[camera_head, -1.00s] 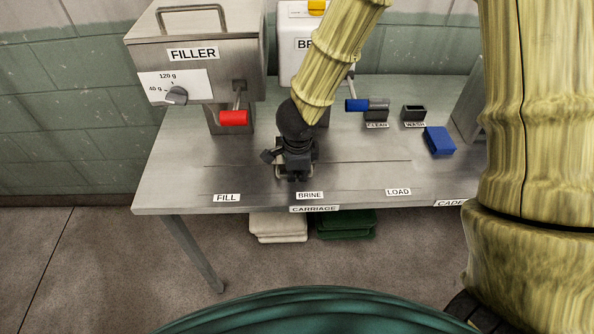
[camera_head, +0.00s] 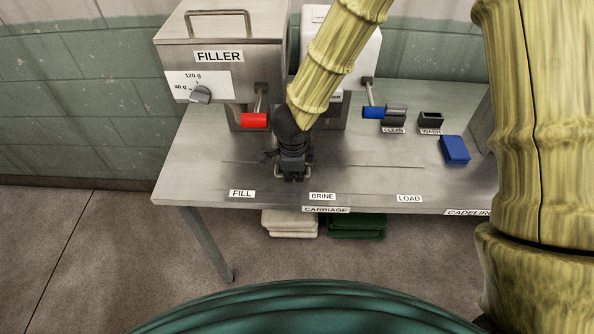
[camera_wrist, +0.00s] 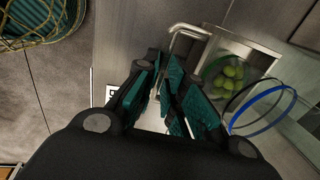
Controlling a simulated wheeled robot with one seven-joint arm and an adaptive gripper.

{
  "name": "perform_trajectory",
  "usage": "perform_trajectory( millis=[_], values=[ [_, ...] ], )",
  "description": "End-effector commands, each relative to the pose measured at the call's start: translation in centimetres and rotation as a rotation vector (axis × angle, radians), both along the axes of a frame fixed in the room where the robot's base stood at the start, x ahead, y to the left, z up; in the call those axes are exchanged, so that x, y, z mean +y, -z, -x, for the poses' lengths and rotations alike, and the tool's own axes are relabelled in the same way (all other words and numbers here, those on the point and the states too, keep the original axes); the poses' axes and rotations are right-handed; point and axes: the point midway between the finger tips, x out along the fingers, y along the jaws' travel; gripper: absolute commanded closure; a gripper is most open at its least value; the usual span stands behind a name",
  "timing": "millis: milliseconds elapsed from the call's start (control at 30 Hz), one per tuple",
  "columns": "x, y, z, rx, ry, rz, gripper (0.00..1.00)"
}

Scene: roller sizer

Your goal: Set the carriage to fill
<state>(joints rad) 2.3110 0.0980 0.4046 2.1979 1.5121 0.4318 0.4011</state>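The carriage (camera_wrist: 257,52) is a metal holder on the steel table. In the wrist view its bent metal handle (camera_wrist: 188,30) reaches to my fingertips, and a clear vessel of green olives (camera_wrist: 226,78) sits in it. In the head view my gripper (camera_head: 292,174) hides most of the carriage, between the FILL label (camera_head: 242,194) and the BRINE label (camera_head: 322,196), a little nearer BRINE. In the wrist view my gripper (camera_wrist: 166,58) has its teal-padded fingers close together, with the handle's end between the tips; the exact contact is partly hidden.
The filler (camera_head: 218,58) with its dial and red lever (camera_head: 254,121) stands at the back left. A blue lever (camera_head: 373,112), dark bins and a blue block (camera_head: 455,150) are on the right. The LOAD label (camera_head: 409,198) marks the track's right side, which is clear.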

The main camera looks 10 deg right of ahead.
Motion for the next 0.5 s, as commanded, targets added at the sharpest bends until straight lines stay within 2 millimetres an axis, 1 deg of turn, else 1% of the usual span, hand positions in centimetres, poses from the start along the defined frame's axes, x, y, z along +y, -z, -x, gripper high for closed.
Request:
perform_trajectory(
  millis=[33,100,367,500],
  values=[
    [-0.01,-0.04,-0.05,-0.001,0.0,0.0,0.77],
    [-0.02,-0.03,-0.03,-0.001,0.0,0.0,0.68],
    [-0.04,-0.01,0.03,0.0,0.001,0.001,0.68],
    [-0.03,-0.57,0.09,0.0,0.002,0.0,0.68]
  ],
)
